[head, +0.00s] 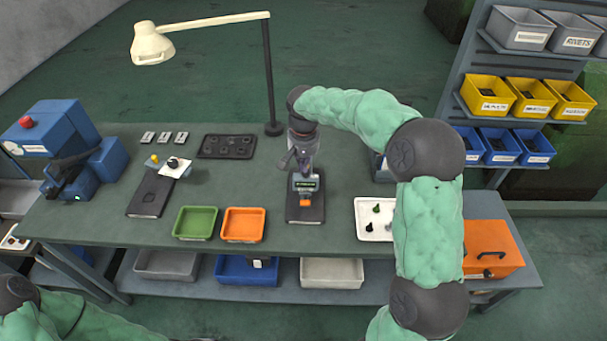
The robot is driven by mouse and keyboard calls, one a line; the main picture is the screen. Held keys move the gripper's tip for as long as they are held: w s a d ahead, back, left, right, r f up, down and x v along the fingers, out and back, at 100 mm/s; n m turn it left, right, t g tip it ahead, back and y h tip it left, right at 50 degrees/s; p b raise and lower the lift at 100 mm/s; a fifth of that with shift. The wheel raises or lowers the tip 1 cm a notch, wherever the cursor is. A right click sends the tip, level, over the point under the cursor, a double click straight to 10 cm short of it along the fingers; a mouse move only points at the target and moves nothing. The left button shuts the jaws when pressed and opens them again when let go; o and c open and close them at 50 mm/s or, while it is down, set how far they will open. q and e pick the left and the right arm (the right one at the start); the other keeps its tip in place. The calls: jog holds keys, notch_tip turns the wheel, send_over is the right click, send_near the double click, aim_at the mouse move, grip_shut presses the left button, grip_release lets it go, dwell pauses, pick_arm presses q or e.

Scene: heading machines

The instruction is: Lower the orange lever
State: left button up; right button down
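A small machine (301,183) with a lettered front stands on a dark base plate (305,215) in the middle of the bench. A small orange piece (305,202) shows low on its front; it looks like the orange lever's end, but I cannot tell its angle. My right gripper (303,165) points down right over this machine, at the end of the arm arching in from the right. Its fingers blend with the machine, so their opening and any contact are unclear. My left gripper is out of view; only green arm parts show at lower left.
A green tray (196,223) and an orange tray (243,224) lie left of the machine. A white tray (372,219) with small parts lies right. A second dark plate (151,193) and a blue machine (62,140) stand left. A lamp (154,45) overhangs the back.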

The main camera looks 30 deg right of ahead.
jog(key=b, duration=0.1)
send_near(304, 200)
jog(key=f, duration=0.3)
jog(key=w+f, duration=0.1)
jog(key=f, duration=0.1)
jog(key=shift+w+d, duration=0.15)
jog(key=shift+d, duration=0.2)
jog(key=shift+s+a+f, duration=0.15)
jog(key=shift+s+f, duration=0.05)
jog(key=shift+f, duration=0.4)
